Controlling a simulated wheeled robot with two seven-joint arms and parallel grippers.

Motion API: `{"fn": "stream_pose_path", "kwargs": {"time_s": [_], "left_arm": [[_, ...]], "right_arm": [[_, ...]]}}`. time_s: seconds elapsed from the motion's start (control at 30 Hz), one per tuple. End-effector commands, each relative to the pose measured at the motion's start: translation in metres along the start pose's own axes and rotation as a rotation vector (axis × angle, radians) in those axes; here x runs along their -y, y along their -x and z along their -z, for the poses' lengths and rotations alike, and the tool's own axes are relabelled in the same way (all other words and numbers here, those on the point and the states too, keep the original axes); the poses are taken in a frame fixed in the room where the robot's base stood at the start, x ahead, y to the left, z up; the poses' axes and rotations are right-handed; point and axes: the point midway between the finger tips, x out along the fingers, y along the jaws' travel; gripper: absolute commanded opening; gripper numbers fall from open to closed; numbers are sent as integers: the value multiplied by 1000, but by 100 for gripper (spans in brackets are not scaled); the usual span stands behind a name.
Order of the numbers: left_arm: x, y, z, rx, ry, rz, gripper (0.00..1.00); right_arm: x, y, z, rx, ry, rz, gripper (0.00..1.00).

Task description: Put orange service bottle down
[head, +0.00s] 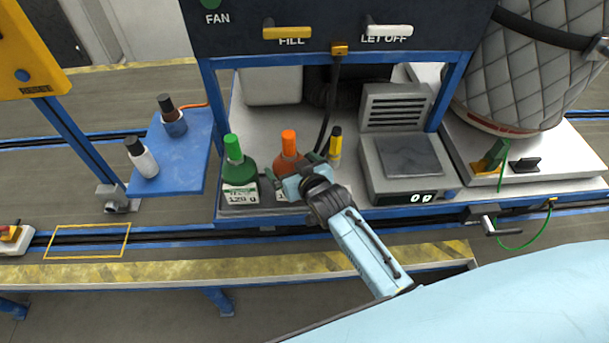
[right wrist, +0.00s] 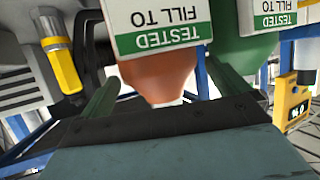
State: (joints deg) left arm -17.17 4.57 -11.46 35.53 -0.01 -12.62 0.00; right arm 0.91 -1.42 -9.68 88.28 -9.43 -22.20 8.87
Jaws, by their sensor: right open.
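The orange service bottle (head: 289,143) stands upright on the grey station shelf, just right of the green bottle (head: 236,165). Its lower part and label are partly hidden by my right gripper (head: 291,172). In the right wrist view the orange bottle (right wrist: 160,75) appears upside down, with a white "TESTED FILL TO" label, between the two dark green fingers. The right gripper is open around it; whether a finger touches it I cannot tell. My left gripper is not in view.
A yellow-and-black marker-like tool (head: 335,145) stands just right of the bottle. A scale (head: 408,157) reading 0 is further right. A blue side shelf (head: 185,165) holds two small bottles. The overhead panel (head: 330,20) has FILL and LET OFF handles.

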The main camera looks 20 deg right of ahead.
Motion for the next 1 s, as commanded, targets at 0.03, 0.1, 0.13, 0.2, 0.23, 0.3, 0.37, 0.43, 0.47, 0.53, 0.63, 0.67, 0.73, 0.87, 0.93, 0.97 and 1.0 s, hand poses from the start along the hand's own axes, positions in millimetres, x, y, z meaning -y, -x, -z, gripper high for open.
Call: {"fn": "stream_pose_path", "kwargs": {"time_s": [0.03, 0.1, 0.13, 0.2, 0.23, 0.3, 0.37, 0.43, 0.47, 0.53, 0.63, 0.67, 0.73, 0.87, 0.93, 0.97, 1.0], "left_arm": [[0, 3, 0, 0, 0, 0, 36], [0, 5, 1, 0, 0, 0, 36], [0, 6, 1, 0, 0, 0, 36], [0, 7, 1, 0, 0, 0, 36], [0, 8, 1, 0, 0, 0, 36], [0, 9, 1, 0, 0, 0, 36], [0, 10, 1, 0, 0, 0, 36], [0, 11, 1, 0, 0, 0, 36], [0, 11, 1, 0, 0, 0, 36], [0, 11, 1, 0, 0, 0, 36], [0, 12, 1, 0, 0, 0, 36], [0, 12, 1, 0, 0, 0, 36], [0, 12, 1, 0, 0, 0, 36], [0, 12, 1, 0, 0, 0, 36], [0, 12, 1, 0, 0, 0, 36], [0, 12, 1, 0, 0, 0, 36], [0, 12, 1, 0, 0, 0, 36]], "right_arm": [[0, 10, 0, 0, 0, 1, 100], [0, 23, 0, 1, 0, 1, 100], [0, 29, 0, 1, 0, 1, 100], [0, 44, 0, 0, 1, 1, 100], [0, 50, 1, 0, 0, 1, 100], [0, 64, 0, 1, 0, 0, 100], [0, 74, 0, 1, 0, 0, 100], [0, 85, 0, 0, 0, 1, 100], [0, 89, 0, 1, 0, 1, 100], [0, 96, 0, 0, 0, 0, 100], [0, 103, 0, 0, 0, 0, 100], [0, 104, 0, 0, 0, 0, 100], [0, 106, 0, 0, 0, 0, 100], [0, 106, 0, 0, 0, 0, 100], [0, 105, -1, 2, 1, 0, 100], [0, 105, -4, 8, 1, 1, 100], [0, 103, -11, 22, 3, 2, 100]]}}
